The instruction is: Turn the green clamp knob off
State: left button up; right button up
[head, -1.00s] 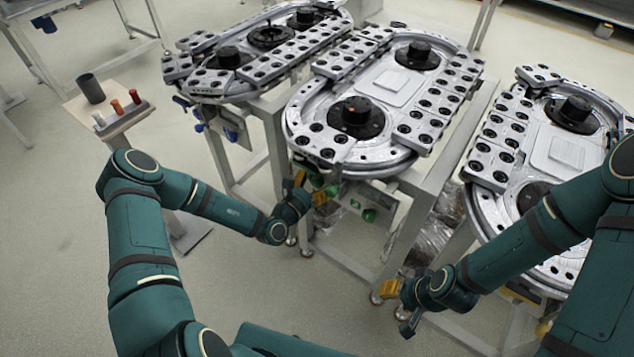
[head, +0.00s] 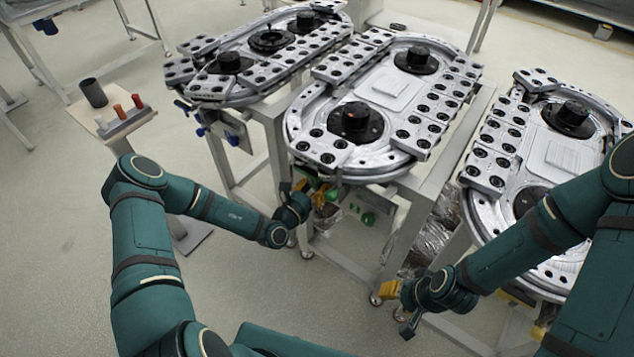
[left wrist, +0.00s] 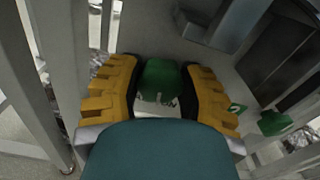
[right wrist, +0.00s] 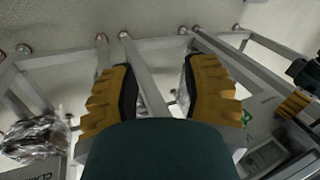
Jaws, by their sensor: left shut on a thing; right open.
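A green knob (left wrist: 158,80) sits between the two yellow fingers of my left gripper (left wrist: 160,88) in the left wrist view, with a partly hidden white label behind it. My left gripper is shut on this knob. In the head view my left gripper (head: 312,194) is under the front end of the middle ring track, and the green there is partly covered by the fingers. A second green knob (left wrist: 275,122) is to the right, beside a green label marked 2. My right gripper (right wrist: 160,85) is open and empty, low between the middle and right tables.
The middle ring track (head: 350,165) stands on a metal frame above my left gripper. Frame legs (left wrist: 45,90) are close on its left. The right ring track (head: 480,195) is near my right arm. A small stand (head: 125,125) with coloured pegs is at the left.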

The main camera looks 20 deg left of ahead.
pick_arm(q)
jog(key=shift+r+n+p, duration=0.15)
jog(key=shift+n+p, duration=0.6)
jog(key=shift+n, duration=0.15)
jog(key=n+p, duration=0.2)
jog(key=shift+n, duration=0.4)
jog(key=n+p, duration=0.1)
jog(key=n, duration=0.1)
jog(key=shift+n, duration=0.3)
jog(key=n+p, duration=0.1)
jog(key=n, duration=0.3)
jog(key=shift+n, duration=0.3)
jog(key=n, duration=0.4)
jog(key=shift+p, duration=0.4)
jog(key=shift+n, duration=0.3)
jog(key=o, duration=1.2)
